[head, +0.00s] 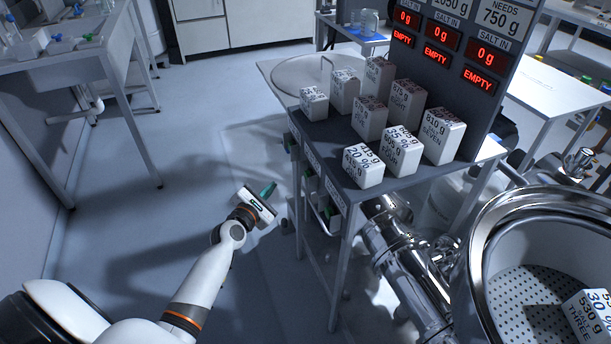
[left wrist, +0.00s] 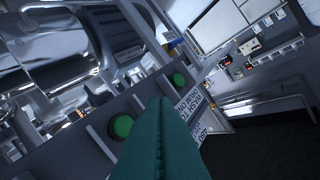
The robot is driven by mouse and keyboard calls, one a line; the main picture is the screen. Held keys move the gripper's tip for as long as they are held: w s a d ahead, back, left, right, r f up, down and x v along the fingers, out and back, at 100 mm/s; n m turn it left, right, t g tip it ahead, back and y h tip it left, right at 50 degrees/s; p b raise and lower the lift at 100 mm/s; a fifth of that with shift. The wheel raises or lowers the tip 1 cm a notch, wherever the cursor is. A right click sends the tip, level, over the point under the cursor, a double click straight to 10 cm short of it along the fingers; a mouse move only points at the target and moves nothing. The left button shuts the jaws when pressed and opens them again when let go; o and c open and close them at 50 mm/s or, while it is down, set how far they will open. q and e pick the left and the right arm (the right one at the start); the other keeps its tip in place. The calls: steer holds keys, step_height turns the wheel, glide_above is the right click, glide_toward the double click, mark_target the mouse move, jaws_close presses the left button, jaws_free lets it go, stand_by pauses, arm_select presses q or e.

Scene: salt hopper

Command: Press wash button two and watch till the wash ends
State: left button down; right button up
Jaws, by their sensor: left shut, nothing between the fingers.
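My left gripper (head: 267,190) is shut and empty, its teal fingers in the open air left of the weight bench's front side. In the left wrist view the shut teal fingers (left wrist: 160,135) point toward a grey panel. That panel carries a near green button (left wrist: 122,126) and a farther green button (left wrist: 178,79). The fingers appear between and in front of them; I cannot tell whether they touch anything. In the head view the buttons on the bench's side are small and partly hidden. Which button is number two cannot be read. My right gripper is not in view.
The bench (head: 400,185) holds several white labelled salt blocks. Its red displays (head: 437,57) read 0 g and EMPTY. A steel hopper (head: 490,260) at right holds a block marked three (head: 590,315). Chrome pipes (head: 400,260) run below. The floor (head: 200,130) at left is clear.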

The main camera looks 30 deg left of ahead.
mark_target(304, 174)
arm_select(q)
steer(key=w+d, duration=0.4)
steer(key=w, duration=0.1)
steer(key=shift+w+d+p, duration=0.15)
steer(key=shift+d+p, duration=0.15)
steer(key=shift+p, duration=0.05)
stand_by(1.8)
steer(key=shift+w+d, duration=0.25)
steer(key=shift+w, duration=0.1)
steer(key=shift+w+d, duration=0.25)
stand_by(0.7)
stand_by(0.4)
steer(key=shift+s+a, duration=0.5)
steer(key=shift+s, duration=0.1)
steer(key=shift+s+a, duration=1.65)
steer(key=shift+s, duration=0.25)
